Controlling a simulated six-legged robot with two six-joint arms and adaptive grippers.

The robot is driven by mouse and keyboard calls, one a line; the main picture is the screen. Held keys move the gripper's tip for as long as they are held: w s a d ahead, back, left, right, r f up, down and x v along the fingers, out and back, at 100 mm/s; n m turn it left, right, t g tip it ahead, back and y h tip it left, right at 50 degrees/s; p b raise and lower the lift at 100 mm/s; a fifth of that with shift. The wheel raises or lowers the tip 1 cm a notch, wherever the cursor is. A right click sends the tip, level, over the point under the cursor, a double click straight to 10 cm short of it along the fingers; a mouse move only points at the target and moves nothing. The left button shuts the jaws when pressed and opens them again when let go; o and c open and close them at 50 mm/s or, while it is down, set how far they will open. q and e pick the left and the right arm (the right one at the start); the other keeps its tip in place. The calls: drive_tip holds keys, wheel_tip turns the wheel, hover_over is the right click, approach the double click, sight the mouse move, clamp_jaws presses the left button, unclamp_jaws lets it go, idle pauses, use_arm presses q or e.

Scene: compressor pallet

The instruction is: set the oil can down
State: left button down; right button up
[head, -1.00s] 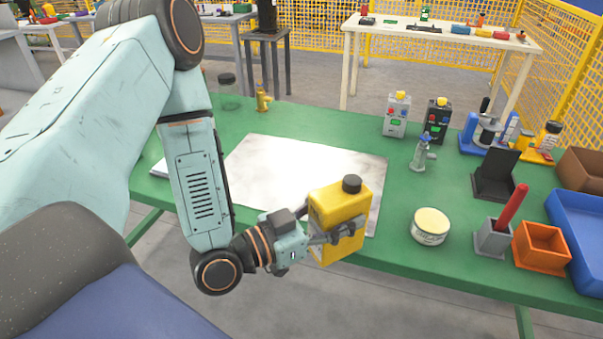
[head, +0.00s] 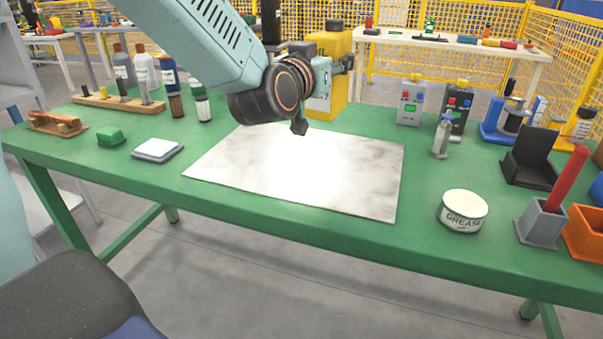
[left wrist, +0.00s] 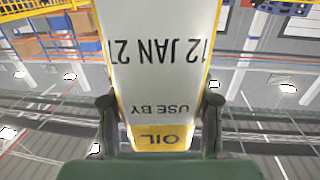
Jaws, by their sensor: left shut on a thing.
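The yellow oil can (head: 325,101) is upright at the back edge of the grey-white mat in the head view. My left gripper (head: 345,66) is shut on its upper part, reaching from the left. My wrist hides part of the can. I cannot tell whether its base touches the table or hangs above it. In the left wrist view the oil can (left wrist: 163,60) fills the middle between both fingers (left wrist: 160,108), its label reading upside down. The mat (head: 300,175) is bare. My right gripper is not in view.
The green table (head: 300,226) is clear around the mat's front. A grease tin (head: 463,211) stands right of it. A grey pump-like part (head: 441,137) and control boxes (head: 410,104) stand behind right. Bottles (head: 146,70), a green block (head: 110,137) and a white pad (head: 157,149) are at left.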

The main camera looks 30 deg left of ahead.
sight(316, 101)
use_arm(q)
drive_tip(key=shift+n+y, duration=0.6)
drive_tip(key=shift+y, duration=0.3)
drive_tip(key=a+f+b, duration=0.1)
drive_tip(key=f, duration=0.2)
drive_tip(key=a+f+b, duration=0.1)
drive_tip(key=f, duration=0.1)
drive_tip(key=a+f+b, duration=0.1)
drive_tip(key=f, duration=0.2)
drive_tip(key=shift+w+f, duration=0.35)
drive_tip(key=shift+w, duration=0.05)
wheel_tip(316, 101, down, 3)
drive_tip(key=shift+f+b, duration=0.15)
drive_tip(key=shift+b, duration=0.65)
drive_tip(key=shift+d, duration=0.1)
drive_tip(key=c, duration=0.5)
unclamp_jaws()
drive_tip(key=shift+s+f, duration=0.1)
drive_tip(key=shift+f, duration=0.1)
drive_tip(key=shift+r, duration=0.1)
